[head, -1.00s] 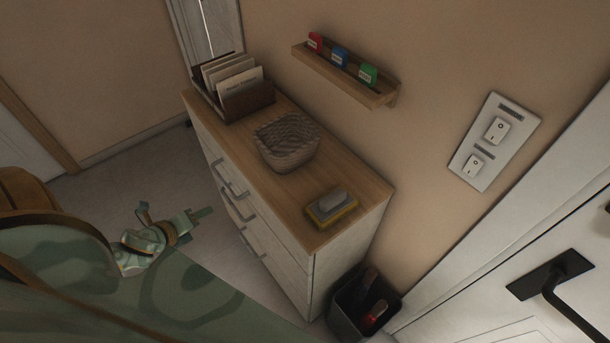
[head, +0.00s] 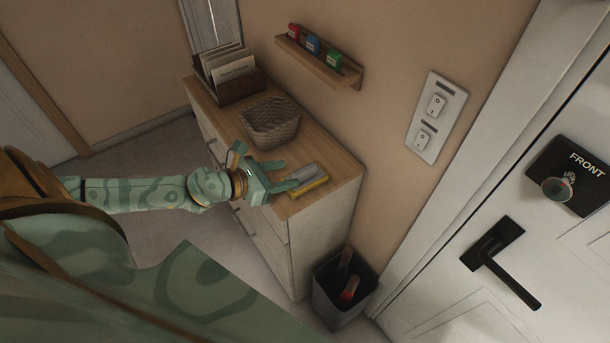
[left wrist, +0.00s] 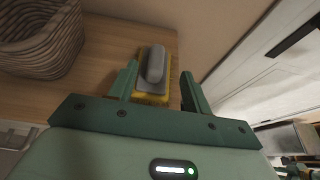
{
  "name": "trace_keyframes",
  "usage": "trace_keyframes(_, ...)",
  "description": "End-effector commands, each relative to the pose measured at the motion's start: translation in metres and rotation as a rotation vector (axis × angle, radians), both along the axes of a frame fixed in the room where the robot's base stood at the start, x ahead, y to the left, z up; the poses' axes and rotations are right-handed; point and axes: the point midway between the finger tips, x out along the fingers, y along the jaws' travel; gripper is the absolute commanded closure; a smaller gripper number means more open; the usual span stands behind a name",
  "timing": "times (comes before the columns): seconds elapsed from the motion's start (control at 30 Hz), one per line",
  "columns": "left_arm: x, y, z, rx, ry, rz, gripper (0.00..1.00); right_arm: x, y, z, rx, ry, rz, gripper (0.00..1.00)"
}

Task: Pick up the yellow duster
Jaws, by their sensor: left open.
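The yellow duster (head: 310,187) lies on the wooden top of the dresser (head: 338,165), near its front right end. It has a grey handle block (head: 303,176) on a yellow base. My left gripper (head: 280,175) is open beside it, with the fingers pointing at the duster and partly covering its left side. In the left wrist view the duster (left wrist: 155,82) shows between and just beyond the two fingers of the left gripper (left wrist: 160,85). I cannot tell whether the fingers touch it. My right gripper is not in view.
A woven basket (head: 270,124) stands behind the duster on the dresser, with a letter holder (head: 232,84) at the far end. A wall shelf (head: 320,68) hangs above. A dark bin (head: 337,312) stands on the floor by the dresser, next to the front door (head: 455,210).

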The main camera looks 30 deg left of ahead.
Motion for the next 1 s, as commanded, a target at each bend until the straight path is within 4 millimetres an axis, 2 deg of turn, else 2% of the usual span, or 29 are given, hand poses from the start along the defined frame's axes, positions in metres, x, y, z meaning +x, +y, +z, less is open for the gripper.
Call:
trace_keyframes(0.1, 0.014, -0.006, -0.005, -0.004, -0.001, 0.003, 0.51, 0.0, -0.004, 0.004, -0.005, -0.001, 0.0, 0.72)
trace_keyframes(0.3, 0.025, -0.011, -0.011, -0.003, 0.0, 0.001, 0.51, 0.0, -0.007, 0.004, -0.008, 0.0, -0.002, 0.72)
trace_keyframes(0.6, 0.062, -0.025, -0.029, -0.004, 0.0, 0.002, 0.51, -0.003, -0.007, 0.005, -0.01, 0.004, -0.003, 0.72)
trace_keyframes(0.87, 0.064, -0.026, -0.031, -0.003, 0.001, 0.001, 0.51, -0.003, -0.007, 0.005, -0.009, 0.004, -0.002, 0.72)
trace_keyframes(1.0, 0.064, -0.026, -0.031, -0.003, 0.001, 0.001, 0.9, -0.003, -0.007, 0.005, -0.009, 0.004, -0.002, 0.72)
